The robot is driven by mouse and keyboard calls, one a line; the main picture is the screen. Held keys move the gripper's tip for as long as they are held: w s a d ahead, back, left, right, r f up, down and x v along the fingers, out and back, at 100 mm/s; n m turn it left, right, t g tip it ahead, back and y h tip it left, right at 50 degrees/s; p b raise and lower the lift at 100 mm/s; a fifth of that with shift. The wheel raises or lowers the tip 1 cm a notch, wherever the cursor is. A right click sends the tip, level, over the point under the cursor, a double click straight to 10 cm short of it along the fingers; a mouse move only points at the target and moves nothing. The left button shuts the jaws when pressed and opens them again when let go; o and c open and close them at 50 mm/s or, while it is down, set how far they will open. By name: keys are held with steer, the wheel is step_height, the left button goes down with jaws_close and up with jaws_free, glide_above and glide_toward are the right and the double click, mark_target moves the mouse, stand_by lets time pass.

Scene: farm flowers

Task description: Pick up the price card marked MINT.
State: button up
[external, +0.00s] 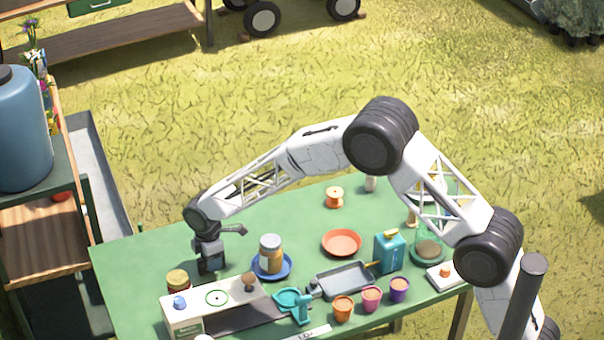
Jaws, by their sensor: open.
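I cannot make out a price card marked MINT in the external view. A white strip with dark marks (308,334) lies at the table's front edge, cut by the picture's bottom, and its marks are too small to read. My gripper (211,268) points down over the left part of the green table (140,262). It is open, and I see nothing between its fingers. It is left of the jar (270,252) on a blue plate (288,268) and behind a white box with a green ring (240,299).
A yellow-lidded jar (178,281) stands close to my gripper's left. A grey tray (343,283), teal can (389,255), orange dish (341,241) and small pots (371,299) crowd the right front. The table's back left is clear.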

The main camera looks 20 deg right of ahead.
steer(key=shift+f, duration=0.45)
jaws_close()
stand_by(0.3)
